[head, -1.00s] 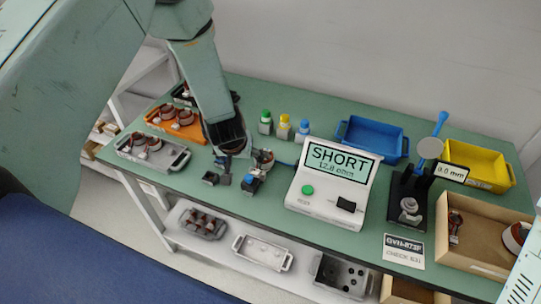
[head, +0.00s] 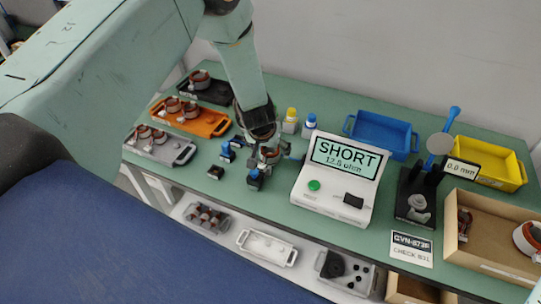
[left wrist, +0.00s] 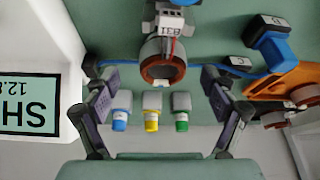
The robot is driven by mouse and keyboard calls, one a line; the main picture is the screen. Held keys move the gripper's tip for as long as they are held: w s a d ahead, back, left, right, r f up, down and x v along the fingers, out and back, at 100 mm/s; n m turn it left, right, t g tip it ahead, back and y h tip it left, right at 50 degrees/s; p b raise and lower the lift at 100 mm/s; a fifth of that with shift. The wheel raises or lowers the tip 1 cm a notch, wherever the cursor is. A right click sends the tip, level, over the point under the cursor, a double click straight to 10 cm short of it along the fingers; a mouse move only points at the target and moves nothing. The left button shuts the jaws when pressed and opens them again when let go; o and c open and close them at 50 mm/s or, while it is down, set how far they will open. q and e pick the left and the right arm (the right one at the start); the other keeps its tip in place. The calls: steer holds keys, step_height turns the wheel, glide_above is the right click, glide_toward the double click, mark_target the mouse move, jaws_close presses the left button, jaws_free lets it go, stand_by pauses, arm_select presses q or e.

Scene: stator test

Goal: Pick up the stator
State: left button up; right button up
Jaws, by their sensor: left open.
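The stator (left wrist: 163,62), a grey ring with copper-brown winding and red leads, sits on the green bench at a small white connector block (left wrist: 171,25) in the left wrist view. In the head view, the stator (head: 270,154) shows partly behind my left gripper (head: 262,150), left of the tester. My left gripper (left wrist: 160,88) is open, its two dark fingers spread on either side of the stator with gaps to both; it holds nothing. My right gripper is not in view.
The white tester (head: 335,185) reads "SHORT" just right of the stator. Blue-handled clamps (head: 254,178) stand close by. Yellow (head: 290,121) and blue (head: 309,126) capped bottles stand behind. An orange tray (head: 190,118) with stators lies left; a blue bin (head: 380,136) lies at the back.

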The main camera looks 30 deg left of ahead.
mark_target(269, 152)
arm_select(q)
steer(key=x, duration=0.4)
steer(key=shift+a, duration=0.35)
steer(key=shift+s+d+r, duration=0.25)
steer(key=shift+r, duration=0.1)
steer(key=shift+c, duration=0.5)
steer(key=shift+w+a+f, duration=0.15)
steer(key=shift+w+f, duration=0.1)
steer(key=c, duration=0.5)
steer(key=shift+c, duration=0.5)
steer(key=shift+s+r, duration=0.15)
steer(key=c, duration=0.8)
steer(key=shift+c, duration=0.2)
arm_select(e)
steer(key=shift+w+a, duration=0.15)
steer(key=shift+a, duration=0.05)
